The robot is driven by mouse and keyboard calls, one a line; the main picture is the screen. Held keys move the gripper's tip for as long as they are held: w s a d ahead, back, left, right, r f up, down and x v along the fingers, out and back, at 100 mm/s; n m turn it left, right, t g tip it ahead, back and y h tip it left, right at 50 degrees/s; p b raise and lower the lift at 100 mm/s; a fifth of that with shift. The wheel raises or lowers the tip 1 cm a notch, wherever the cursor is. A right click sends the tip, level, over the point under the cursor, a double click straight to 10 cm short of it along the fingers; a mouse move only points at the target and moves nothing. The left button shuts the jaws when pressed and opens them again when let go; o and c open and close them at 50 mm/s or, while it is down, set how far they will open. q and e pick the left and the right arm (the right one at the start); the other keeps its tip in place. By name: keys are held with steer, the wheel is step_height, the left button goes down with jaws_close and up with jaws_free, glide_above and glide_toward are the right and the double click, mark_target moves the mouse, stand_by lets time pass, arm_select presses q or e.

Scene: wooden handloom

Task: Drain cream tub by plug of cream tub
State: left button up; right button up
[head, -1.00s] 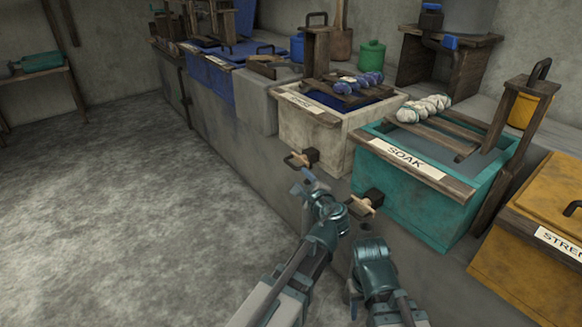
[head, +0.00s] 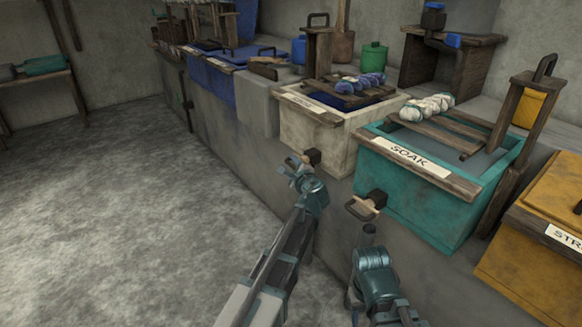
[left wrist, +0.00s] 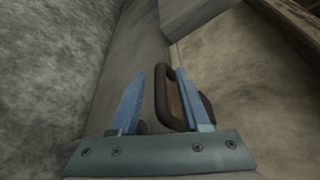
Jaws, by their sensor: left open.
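The cream tub (head: 322,143) stands on the concrete ledge, with a dark liquid inside and a wooden rack on top. Its plug (head: 312,157) is a dark block low on the front, with a loop handle. My left gripper (head: 291,165) is at the plug's handle and partly hides it. In the left wrist view the open jaws (left wrist: 170,75) have the handle (left wrist: 164,97) between them, closer to the right finger. The jaws are not closed on it. My right arm shows lower right in the head view, but its jaws cannot be made out.
The teal SOAK tub (head: 420,195) stands right of the cream tub, with its own plug (head: 365,206) sticking out near my right arm. A yellow tub (head: 535,255) is further right. A blue tub (head: 207,85) is on the left. The floor at left is clear.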

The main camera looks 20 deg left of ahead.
arm_select(q)
steer(key=c, duration=0.7)
jaws_close()
steer(key=shift+s+a, duration=0.1)
stand_by(0.6)
